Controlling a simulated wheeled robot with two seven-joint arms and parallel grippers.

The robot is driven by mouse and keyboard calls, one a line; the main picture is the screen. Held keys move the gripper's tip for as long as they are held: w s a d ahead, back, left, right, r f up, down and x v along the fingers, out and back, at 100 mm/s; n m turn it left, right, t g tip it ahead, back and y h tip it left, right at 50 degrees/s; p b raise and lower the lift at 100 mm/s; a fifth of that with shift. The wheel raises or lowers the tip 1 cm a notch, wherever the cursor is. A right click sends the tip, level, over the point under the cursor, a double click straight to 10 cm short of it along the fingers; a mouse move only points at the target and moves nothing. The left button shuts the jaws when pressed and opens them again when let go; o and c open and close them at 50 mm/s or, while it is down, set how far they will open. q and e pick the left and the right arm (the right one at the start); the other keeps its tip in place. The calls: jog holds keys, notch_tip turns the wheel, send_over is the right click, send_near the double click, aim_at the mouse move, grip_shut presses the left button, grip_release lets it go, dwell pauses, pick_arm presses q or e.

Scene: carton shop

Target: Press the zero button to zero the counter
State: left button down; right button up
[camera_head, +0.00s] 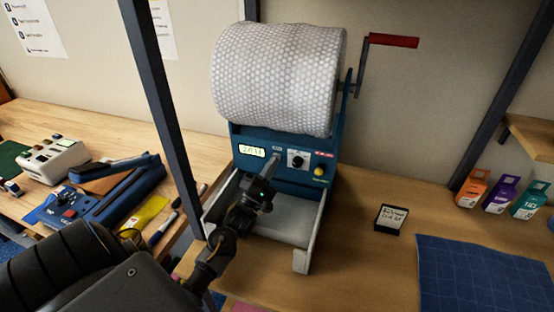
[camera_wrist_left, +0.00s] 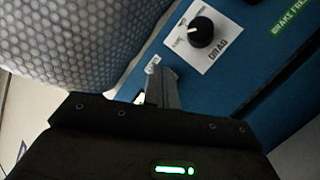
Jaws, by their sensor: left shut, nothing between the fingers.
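The blue dispenser (camera_head: 241,137) stands on the bench with a large bubble-wrap roll (camera_head: 275,75) on top. Its counter display (camera_head: 252,151) is lit at the left of the front panel; the digits are too small to read surely. My left gripper (camera_head: 274,158) is shut and empty, its fingertips at the panel just right of the display, below a small white label (camera_head: 277,149). In the left wrist view the shut fingers (camera_wrist_left: 155,72) reach a small white label beside the drag dial (camera_wrist_left: 201,32). The zero button itself is hidden behind the fingertips; I cannot tell whether they touch it.
A red-handled crank (camera_head: 393,40) sticks out at the right. A dark upright post (camera_head: 160,90) stands left of the dispenser.

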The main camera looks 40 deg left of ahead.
dwell(0.6)
pick_arm(q)
jog(key=shift+s+d+p, duration=0.25)
jog(key=shift+s+p, duration=0.2)
jog(key=shift+s, duration=0.3)
jog(key=s, duration=0.1)
jog(key=s+d+p, duration=0.1)
jog(key=s, duration=0.1)
jog(key=s+p, duration=0.1)
jog(key=shift+s+d, duration=0.3)
jog(key=shift+s, duration=0.05)
dwell(0.6)
